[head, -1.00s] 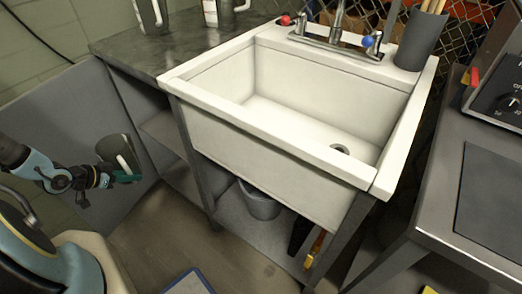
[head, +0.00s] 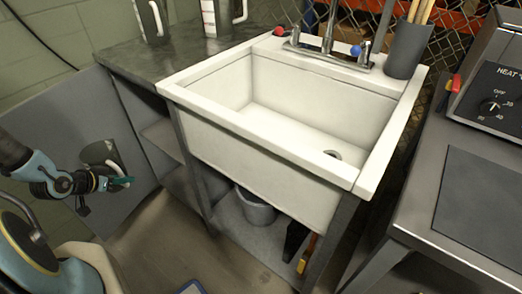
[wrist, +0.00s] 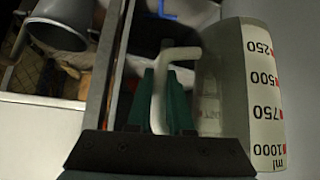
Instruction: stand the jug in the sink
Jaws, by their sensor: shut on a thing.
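The jug (head: 97,152) is grey with a white handle. It is off the floor at the left of the head view, in front of the cabinet side and left of the sink (head: 205,123). In the wrist view the jug (wrist: 240,85) shows a white scale strip with red marks, up to 1000 ml. My gripper (head: 122,181) has teal fingers; in the wrist view my gripper (wrist: 167,90) is shut on the jug's white handle (wrist: 158,95). The white sink basin is empty, with a drain in its floor.
A tap (head: 328,35) stands at the sink's back rim, with a grey holder of sticks (head: 406,48) to its right. Two other jugs (head: 152,20) (head: 215,17) stand on the left counter. A bucket (head: 256,207) is under the sink. A heater panel (head: 490,105) is at right.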

